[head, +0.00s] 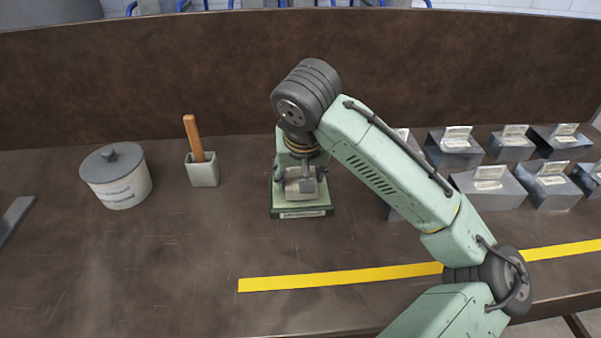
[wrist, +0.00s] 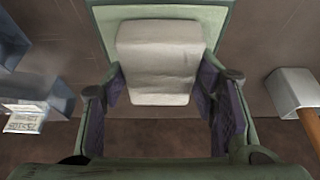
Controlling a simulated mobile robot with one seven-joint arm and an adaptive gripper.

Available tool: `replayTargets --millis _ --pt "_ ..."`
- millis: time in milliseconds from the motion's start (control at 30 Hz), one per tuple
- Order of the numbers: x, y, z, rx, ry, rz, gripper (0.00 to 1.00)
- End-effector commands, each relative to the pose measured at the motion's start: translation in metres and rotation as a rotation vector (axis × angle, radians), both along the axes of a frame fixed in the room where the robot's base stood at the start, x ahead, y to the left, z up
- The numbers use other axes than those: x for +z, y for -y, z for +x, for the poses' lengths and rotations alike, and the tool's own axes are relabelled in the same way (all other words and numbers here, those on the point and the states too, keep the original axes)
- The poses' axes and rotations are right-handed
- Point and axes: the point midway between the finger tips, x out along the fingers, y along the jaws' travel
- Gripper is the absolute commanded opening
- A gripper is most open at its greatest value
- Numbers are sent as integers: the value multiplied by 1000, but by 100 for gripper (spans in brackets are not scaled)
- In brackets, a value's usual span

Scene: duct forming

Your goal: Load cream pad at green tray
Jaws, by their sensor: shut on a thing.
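The cream pad (wrist: 160,60) is a pale block between the two dark-padded fingers of my gripper (wrist: 160,85) in the wrist view. In the head view my gripper (head: 300,178) points down and is shut on the pad (head: 300,190), over the green tray (head: 302,212). The tray has a dark green rim and a label on its front edge. It also shows behind the pad in the wrist view (wrist: 215,15). I cannot tell whether the pad touches the tray floor, and my gripper hides part of the tray.
A lidded pot (head: 120,190) and a small grey holder (head: 203,172) with a wooden handle stand to the left. Several grey metal blocks with labels (head: 490,190) stand at the right, partly behind my arm. A yellow line (head: 330,280) crosses the front. A brown wall rises behind.

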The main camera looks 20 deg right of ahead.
Motion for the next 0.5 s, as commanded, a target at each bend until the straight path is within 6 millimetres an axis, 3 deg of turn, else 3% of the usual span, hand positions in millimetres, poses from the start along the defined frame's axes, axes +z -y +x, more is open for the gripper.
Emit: replayTargets --millis 500 --pt "-4 0 0 0 0 0 31"
